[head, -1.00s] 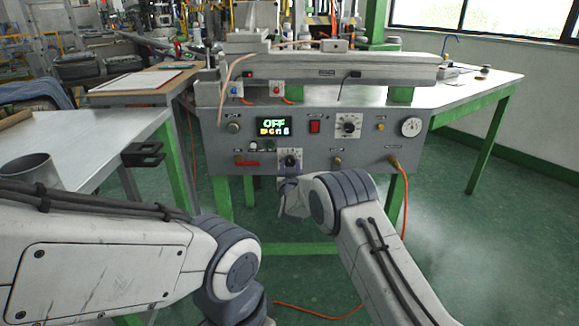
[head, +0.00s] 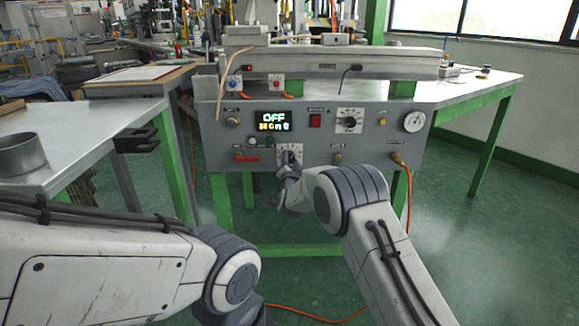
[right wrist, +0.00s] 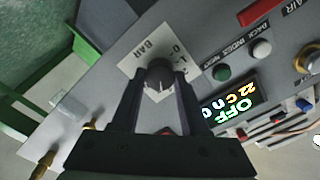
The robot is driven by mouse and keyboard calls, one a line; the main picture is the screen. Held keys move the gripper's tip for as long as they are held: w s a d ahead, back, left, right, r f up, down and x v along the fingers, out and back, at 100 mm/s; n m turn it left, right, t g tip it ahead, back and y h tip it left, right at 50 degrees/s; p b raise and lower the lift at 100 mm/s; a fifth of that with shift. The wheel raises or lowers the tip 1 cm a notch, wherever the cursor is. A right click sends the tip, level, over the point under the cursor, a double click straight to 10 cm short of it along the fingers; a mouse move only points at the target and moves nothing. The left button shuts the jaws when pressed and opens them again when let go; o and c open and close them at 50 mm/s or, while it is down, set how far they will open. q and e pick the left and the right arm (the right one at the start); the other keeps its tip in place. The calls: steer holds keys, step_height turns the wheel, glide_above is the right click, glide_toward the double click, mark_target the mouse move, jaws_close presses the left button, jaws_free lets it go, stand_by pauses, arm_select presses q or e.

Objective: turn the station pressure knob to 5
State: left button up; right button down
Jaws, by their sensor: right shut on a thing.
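The station pressure knob (right wrist: 159,73) is dark and round on a white scale plate (right wrist: 134,57) marked BAR. In the head view, the plate (head: 283,148) sits low on the grey station panel (head: 215,160). My right gripper (right wrist: 160,88) is shut on the knob, one finger on each side. In the head view, my right gripper (head: 289,168) reaches the knob from below and partly hides it. I cannot read the knob's setting.
Close to the knob in the wrist view are green (right wrist: 222,73) and white (right wrist: 262,49) buttons. The panel also has a red switch (head: 315,121), another dial (head: 349,120) and a gauge (head: 413,121). An orange hose (head: 408,190) hangs at right. A metal cup (head: 20,154) stands on the left table.

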steer(key=shift+f+m+b, duration=0.1)
steer(key=shift+m+b, duration=0.45)
steer(key=shift+m, duration=0.45)
steer(key=shift+c, duration=2.1)
jaws_free()
steer(key=shift+s, duration=0.1)
steer(key=shift+s, duration=0.3)
steer(key=s+p, duration=0.2)
steer(key=s, duration=0.7)
steer(key=shift+s, duration=0.35)
steer(key=shift+d, duration=0.2)
